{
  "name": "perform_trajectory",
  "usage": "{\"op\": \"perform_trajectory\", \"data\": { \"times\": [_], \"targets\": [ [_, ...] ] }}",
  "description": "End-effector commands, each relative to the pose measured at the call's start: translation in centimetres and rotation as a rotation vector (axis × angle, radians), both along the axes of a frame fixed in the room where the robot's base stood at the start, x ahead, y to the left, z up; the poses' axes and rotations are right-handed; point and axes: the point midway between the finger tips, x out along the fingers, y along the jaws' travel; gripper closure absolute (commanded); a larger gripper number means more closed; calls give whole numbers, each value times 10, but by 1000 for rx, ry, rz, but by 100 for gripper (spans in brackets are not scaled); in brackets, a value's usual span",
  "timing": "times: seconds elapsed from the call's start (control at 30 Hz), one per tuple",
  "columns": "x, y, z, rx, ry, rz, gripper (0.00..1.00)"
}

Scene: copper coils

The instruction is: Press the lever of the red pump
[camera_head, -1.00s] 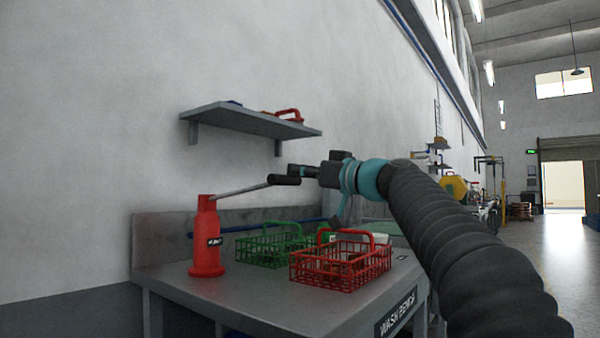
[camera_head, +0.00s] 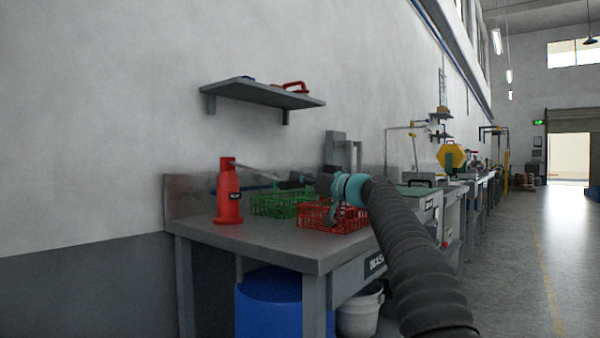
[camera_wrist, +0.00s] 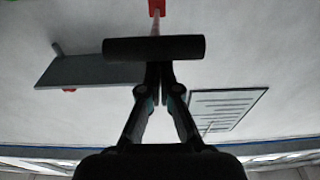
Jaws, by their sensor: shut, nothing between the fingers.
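The red pump (camera_head: 229,195) stands upright on the left part of the grey wash bench. Its thin grey lever (camera_head: 258,171) slopes down to the right from the pump's top. The lever's black handle (camera_head: 290,184) is at my gripper (camera_head: 302,180), right of the pump. In the wrist view, the dark handle (camera_wrist: 154,48) lies crosswise over the tips of my gripper (camera_wrist: 159,70). The fingers are together with nothing between them. The tips appear to be at the handle, but whether they touch cannot be told. A red bit of the pump (camera_wrist: 157,7) shows at the top edge.
A green basket (camera_head: 272,206) and a red basket (camera_head: 350,222) stand on the bench (camera_head: 275,242), close below my gripper. A grey shelf (camera_head: 262,93) is on the wall above. A blue drum (camera_head: 268,305) and white bucket (camera_head: 360,315) are underneath. The aisle at right is clear.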

Motion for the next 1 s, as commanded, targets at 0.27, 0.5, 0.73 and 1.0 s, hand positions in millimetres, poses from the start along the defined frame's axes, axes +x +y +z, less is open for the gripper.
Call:
{"op": "perform_trajectory", "data": {
  "times": [0.27, 0.5, 0.73, 1.0],
  "targets": [
    [4, -11, -2, -1, 1, -14, 100],
    [4, -11, -2, -1, 1, -15, 100],
    [0, -14, 16, -1, -1, -11, 100],
    [-8, -24, 25, -1, 2, -9, 100]
  ]
}}
